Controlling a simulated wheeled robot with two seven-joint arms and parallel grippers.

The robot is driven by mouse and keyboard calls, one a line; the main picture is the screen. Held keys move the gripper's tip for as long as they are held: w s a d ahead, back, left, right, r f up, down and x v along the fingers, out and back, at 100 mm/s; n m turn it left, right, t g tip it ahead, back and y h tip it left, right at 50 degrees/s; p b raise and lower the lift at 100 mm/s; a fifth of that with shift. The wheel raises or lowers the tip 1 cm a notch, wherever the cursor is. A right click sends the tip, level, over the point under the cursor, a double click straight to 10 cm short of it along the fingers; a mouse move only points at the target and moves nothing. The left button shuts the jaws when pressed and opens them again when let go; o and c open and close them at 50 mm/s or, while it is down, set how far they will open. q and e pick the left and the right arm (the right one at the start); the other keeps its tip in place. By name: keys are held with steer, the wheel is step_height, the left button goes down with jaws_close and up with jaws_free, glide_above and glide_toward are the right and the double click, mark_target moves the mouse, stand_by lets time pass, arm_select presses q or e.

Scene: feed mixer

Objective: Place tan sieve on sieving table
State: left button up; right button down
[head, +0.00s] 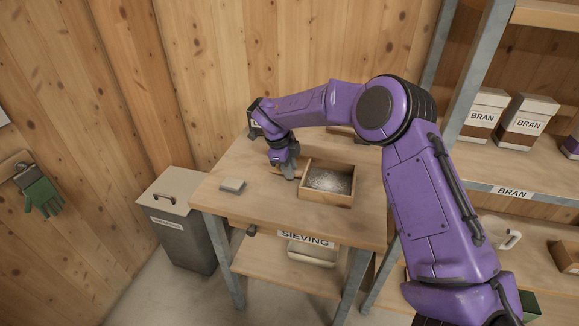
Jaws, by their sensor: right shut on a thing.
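The tan sieve (327,197) is a square wooden frame with a grey, speckled inside. It is at the middle of the sieving table (240,205), level and seemingly on the tabletop; I cannot tell if a small gap remains under it. My right gripper (289,174) points down at the sieve's left side and is shut on it, apparently at a tan handle there. The fingers hide most of the held part. My left gripper is out of view.
A small grey block (232,186) lies on the table's left part. A grey lidded bin (180,238) stands left of the table. Shelves with BRAN boxes (525,120) are at the right. My right arm covers the table's right side. A green glove (42,195) hangs at the left.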

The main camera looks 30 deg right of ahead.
steer(key=shift+s, duration=0.1)
steer(key=c, duration=0.9)
jaws_free()
steer(key=shift+c, duration=0.2)
steer(key=v, duration=1.2)
steer(key=shift+r, duration=0.1)
